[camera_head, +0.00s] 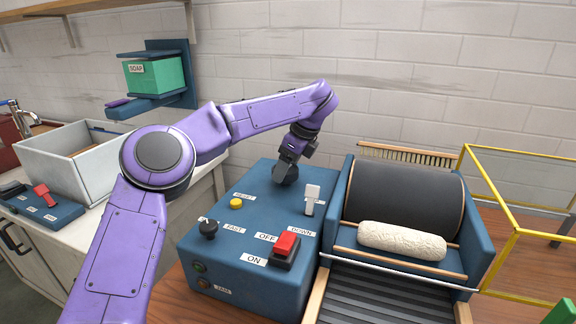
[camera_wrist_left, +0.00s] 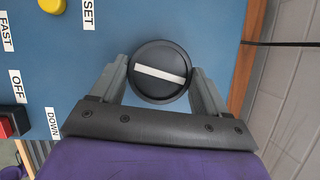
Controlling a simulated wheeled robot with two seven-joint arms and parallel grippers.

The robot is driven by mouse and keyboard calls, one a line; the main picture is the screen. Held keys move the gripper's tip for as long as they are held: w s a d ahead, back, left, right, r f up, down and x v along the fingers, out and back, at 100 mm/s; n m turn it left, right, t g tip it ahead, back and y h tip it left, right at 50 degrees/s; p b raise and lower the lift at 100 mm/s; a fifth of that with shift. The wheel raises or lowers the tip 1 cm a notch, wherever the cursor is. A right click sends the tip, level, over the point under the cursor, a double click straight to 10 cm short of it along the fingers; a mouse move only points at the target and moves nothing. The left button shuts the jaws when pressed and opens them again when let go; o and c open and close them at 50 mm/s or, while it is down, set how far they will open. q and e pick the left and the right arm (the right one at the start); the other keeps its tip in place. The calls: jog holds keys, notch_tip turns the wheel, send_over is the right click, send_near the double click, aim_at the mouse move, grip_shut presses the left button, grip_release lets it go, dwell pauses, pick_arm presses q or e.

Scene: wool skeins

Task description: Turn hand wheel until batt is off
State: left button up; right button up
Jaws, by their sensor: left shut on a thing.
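The hand wheel is a round black knob with a white line across its face, clear in the left wrist view (camera_wrist_left: 160,62). In the head view, it is mostly hidden by my left gripper (camera_head: 286,168) at the back of the blue control box (camera_head: 222,255). My left gripper is shut on the hand wheel, with one grey finger on each side. The batt (camera_head: 402,241) is a cream roll lying lengthwise along the front of the dark drum (camera_head: 405,195). My right gripper is not in view.
The box also carries a yellow button (camera_head: 236,203), a black knob (camera_head: 208,228), a red switch (camera_head: 286,245) and a white lever (camera_head: 311,198). A yellow-framed clear guard (camera_head: 515,152) stands right of the drum. A grey bin (camera_head: 70,160) is at left.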

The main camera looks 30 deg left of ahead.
pick_arm(q)
jog(key=o, duration=1)
jog(key=shift+o, duration=0.2)
jog(key=p+v, duration=0.2)
jog(key=v, duration=0.8)
jog(key=shift+r, duration=0.25)
jog(key=shift+w, duration=0.1)
